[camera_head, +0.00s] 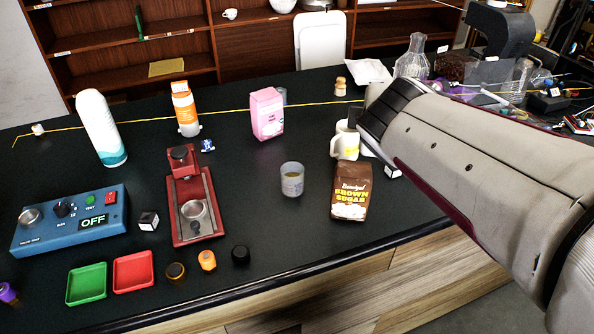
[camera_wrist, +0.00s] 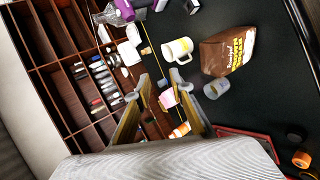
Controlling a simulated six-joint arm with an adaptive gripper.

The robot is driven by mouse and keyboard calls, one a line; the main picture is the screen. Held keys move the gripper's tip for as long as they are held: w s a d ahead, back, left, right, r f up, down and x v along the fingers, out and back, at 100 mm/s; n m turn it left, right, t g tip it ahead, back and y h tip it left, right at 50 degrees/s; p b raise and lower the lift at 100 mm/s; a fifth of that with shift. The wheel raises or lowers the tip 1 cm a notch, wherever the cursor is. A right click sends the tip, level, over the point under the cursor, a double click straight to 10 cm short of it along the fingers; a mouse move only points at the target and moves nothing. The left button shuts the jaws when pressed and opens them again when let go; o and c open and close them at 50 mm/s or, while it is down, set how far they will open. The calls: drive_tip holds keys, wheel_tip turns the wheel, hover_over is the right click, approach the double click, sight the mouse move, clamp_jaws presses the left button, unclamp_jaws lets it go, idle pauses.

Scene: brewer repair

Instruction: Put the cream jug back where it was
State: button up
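The cream jug (camera_head: 345,141) stands upright on the dark table, just behind the brown sugar bag, with its handle showing. My arm's end overlaps its right side in the head view. In the wrist view the jug (camera_wrist: 177,49) is seen from above, beyond my fingertips. My gripper (camera_wrist: 160,84) is open, with a clear gap between its fingers and nothing held. The right-hand fingertip appears close below the jug's handle; I cannot tell whether they touch. In the head view my fingers are hidden behind the arm or too small to make out.
The brown sugar bag (camera_head: 351,190) stands directly in front of the jug. A grey cup (camera_head: 292,180) and a pink package (camera_head: 267,114) stand to the left. A glass flask (camera_head: 412,62) stands behind the arm. A red brewer stand (camera_head: 194,205) is further left. Table between them is clear.

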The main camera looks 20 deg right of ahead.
drive_tip(key=s+a+f+m+g+y, duration=0.2)
drive_tip(key=s+a+f+m, duration=0.3)
drive_tip(key=s+a, duration=0.3)
drive_tip(key=s+a+f+m+g+y, duration=0.2)
drive_tip(key=s+a+f+m, duration=0.3)
drive_tip(key=s, duration=0.6)
drive_tip(key=a+m+y, duration=0.1)
drive_tip(key=a+m, duration=0.1)
drive_tip(key=a, duration=0.1)
drive_tip(key=shift+y, duration=0.3)
drive_tip(key=shift+d, duration=0.1)
